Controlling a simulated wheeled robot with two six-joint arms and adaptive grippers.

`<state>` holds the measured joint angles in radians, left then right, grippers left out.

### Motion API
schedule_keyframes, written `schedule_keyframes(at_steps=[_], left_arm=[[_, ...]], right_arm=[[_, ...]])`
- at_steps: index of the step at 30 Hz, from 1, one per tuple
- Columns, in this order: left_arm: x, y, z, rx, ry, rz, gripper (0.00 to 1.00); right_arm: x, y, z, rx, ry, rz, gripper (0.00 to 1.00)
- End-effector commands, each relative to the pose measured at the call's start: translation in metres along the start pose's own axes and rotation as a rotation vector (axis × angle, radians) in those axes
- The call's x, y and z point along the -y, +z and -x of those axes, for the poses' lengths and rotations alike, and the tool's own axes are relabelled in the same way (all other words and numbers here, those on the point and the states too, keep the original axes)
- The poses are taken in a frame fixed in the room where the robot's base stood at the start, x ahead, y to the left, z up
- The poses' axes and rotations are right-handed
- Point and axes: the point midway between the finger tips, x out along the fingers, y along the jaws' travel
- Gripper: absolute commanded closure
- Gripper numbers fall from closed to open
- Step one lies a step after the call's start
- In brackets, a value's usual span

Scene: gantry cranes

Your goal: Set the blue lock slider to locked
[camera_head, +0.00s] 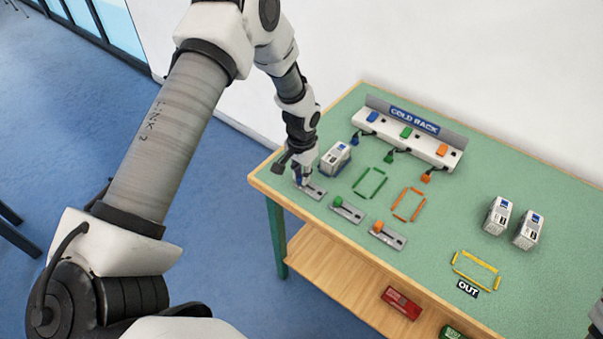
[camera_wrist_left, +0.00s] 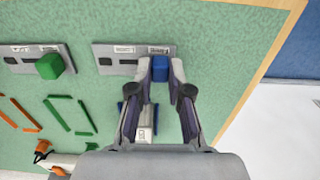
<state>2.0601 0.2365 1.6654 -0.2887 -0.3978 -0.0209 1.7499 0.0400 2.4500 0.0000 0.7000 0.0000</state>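The blue lock slider's knob (camera_wrist_left: 160,67) shows in the left wrist view at the right end of its grey plate (camera_wrist_left: 106,58). The plate's labels are too small to read surely. My left gripper (camera_wrist_left: 160,70) has a fingertip on each side of the knob, close against it, and appears shut on it. In the head view the left gripper (camera_head: 301,181) is down at the blue slider's plate (camera_head: 315,190), near the table's left corner, and mostly hides the knob.
A white block (camera_head: 335,160) stands just behind the left gripper. Green (camera_head: 347,209) and orange (camera_head: 388,235) sliders lie to the right. The cold rack (camera_head: 414,135) is at the back. Two white blocks (camera_head: 497,215) (camera_head: 529,230) stand near the yellow OUT outline (camera_head: 475,270).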

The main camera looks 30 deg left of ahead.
Motion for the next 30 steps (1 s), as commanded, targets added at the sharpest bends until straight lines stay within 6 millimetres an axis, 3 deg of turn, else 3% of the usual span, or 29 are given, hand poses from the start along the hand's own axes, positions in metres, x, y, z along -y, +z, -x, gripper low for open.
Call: schedule_keyframes(at_steps=[5,13,22,23,24,25,30], left_arm=[[-0.002,0.000,0.000,0.000,0.000,-0.001,1.00],[-0.041,0.000,0.000,0.000,-0.001,-0.003,1.00],[-0.045,0.000,-0.001,0.001,0.001,0.000,1.00],[-0.044,0.001,-0.001,0.001,0.001,0.000,0.75],[-0.044,0.001,-0.001,0.001,0.000,0.000,0.61],[-0.044,0.001,-0.001,0.001,0.000,0.000,0.56],[-0.044,0.000,0.000,0.001,0.000,0.000,0.56]], right_arm=[[0.000,0.000,0.000,0.000,0.000,0.000,0.60],[0.000,0.000,-0.002,0.000,0.000,0.000,0.60],[0.000,0.000,-0.002,0.000,0.000,0.000,0.60],[0.000,0.000,-0.002,0.000,0.000,0.000,0.60],[0.000,0.000,-0.002,0.000,0.000,0.000,0.60],[0.000,0.000,-0.002,0.000,0.000,0.000,0.60],[0.000,0.000,-0.002,0.000,0.000,0.000,0.60]])
